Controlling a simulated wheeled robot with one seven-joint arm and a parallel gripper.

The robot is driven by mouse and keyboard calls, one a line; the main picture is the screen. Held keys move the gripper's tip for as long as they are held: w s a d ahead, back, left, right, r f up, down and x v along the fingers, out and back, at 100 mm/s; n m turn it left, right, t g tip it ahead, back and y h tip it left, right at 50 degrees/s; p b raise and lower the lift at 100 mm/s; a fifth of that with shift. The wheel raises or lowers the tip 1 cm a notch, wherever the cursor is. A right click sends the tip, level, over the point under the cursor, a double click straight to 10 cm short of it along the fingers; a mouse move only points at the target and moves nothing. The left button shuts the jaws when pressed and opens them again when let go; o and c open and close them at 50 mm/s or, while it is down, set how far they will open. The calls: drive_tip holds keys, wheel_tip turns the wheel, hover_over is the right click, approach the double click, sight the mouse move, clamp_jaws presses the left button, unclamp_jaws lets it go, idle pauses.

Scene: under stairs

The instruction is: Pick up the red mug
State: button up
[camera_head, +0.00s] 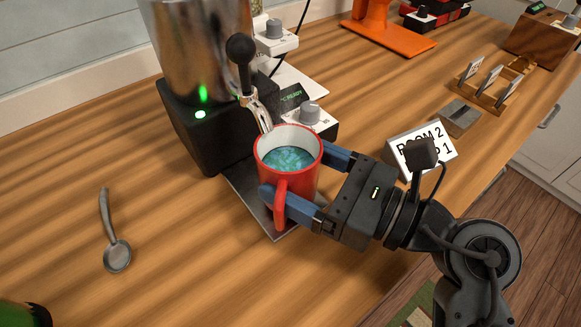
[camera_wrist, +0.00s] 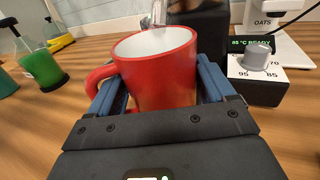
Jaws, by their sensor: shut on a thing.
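The red mug (camera_head: 300,185) stands upright at the front of a black and steel machine, over a dark flat tray (camera_head: 245,190). It holds a bluish-green liquid, and its handle faces the camera in the head view. My gripper (camera_head: 302,175) reaches in from the right with its blue fingers on either side of the mug, shut on its body. In the wrist view the mug (camera_wrist: 158,70) fills the space between the fingers (camera_wrist: 160,95), with its handle at the left finger. I cannot tell whether the mug's base touches the tray.
The machine's body (camera_head: 205,130), lever (camera_head: 243,60) and spout are close behind the mug. A dial unit (camera_head: 308,118) is beside it. A spoon (camera_head: 115,250) lies at left. A "ROOM 2" sign (camera_head: 408,145) stands near my arm. The counter between spoon and tray is clear.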

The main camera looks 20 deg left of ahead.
drive_tip(key=shift+s+d+b, duration=0.4)
drive_tip(key=shift+d, duration=2.3)
drive_tip(key=shift+s+d+b, duration=0.45)
drive_tip(key=shift+d, duration=2.2)
drive_tip(key=shift+s+d+b, duration=0.4)
drive_tip(key=shift+d, duration=2.3)
drive_tip(key=shift+d, duration=0.1)
